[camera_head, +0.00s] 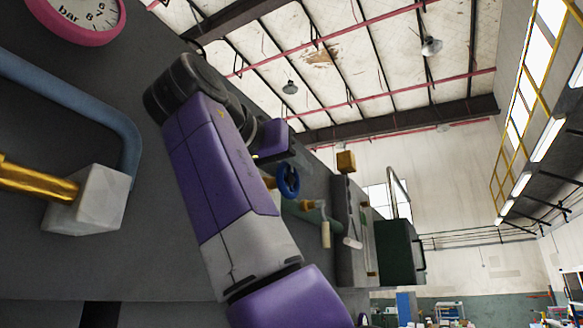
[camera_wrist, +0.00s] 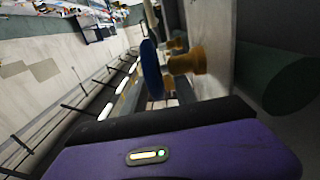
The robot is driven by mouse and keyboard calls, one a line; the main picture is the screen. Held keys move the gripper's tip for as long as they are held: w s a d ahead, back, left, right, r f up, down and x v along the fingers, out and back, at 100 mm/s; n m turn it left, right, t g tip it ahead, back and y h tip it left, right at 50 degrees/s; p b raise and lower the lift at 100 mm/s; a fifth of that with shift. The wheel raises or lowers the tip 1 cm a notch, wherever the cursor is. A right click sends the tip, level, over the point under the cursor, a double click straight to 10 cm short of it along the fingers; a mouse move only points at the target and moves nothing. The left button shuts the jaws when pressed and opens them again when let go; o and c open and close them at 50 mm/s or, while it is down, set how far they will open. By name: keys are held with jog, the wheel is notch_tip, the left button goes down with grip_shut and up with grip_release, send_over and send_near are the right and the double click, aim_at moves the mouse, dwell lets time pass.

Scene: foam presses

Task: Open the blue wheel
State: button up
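The blue wheel (camera_head: 288,180) is a small handwheel on the dark machine's face, just right of my arm in the head view. In the wrist view the blue wheel (camera_wrist: 151,68) shows nearly edge-on, on a yellow stem (camera_wrist: 187,63) that comes out of the grey panel. The purple and black body of my gripper (camera_wrist: 170,152) fills the bottom of the wrist view, apart from the wheel in the picture. A purple part at my arm's end (camera_head: 271,139) shows just above the wheel in the head view. My fingers are not visible, so their opening cannot be told.
A pink-rimmed gauge (camera_head: 75,14), a blue-grey pipe (camera_head: 75,98) and a yellow rod in a pale block (camera_head: 92,200) are at left. A pale-handled lever (camera_head: 325,234) hangs below right of the wheel. A dark green box (camera_head: 397,252) stands farther right.

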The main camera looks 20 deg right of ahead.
jog(key=shift+x, duration=0.75)
grip_shut()
